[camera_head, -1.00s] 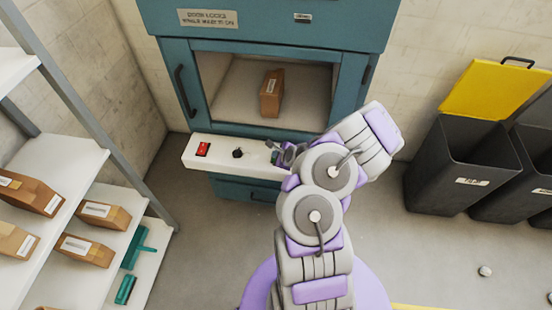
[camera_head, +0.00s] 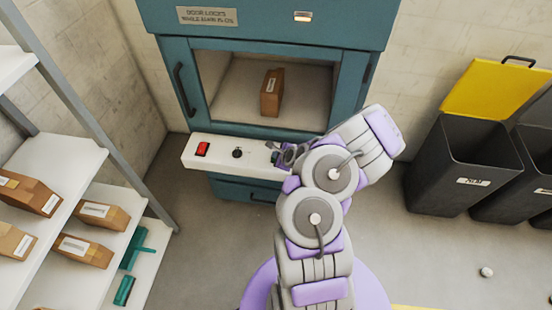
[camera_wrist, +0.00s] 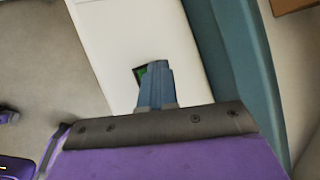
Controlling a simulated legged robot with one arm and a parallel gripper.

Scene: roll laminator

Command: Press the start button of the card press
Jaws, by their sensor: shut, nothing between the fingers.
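The card press (camera_head: 270,30) is a teal cabinet with a windowed door, and a brown box (camera_head: 271,95) shows inside. Its white control panel (camera_head: 215,163) carries a red switch (camera_head: 203,149), a black knob (camera_head: 238,152) and a green button at the right. In the wrist view the green button (camera_wrist: 140,73) shows beside the fingertips, partly hidden by them. My gripper (camera_head: 283,155) is shut and empty at the right part of the panel; its fingers (camera_wrist: 155,68) overlap the button's edge. I cannot tell for sure whether they touch it. A small indicator (camera_head: 303,17) on the upper front is lit.
A shelf rack (camera_head: 85,200) with several brown boxes and green items stands at the left. Dark bins (camera_head: 455,170), one with a raised yellow lid (camera_head: 495,90), stand at the right.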

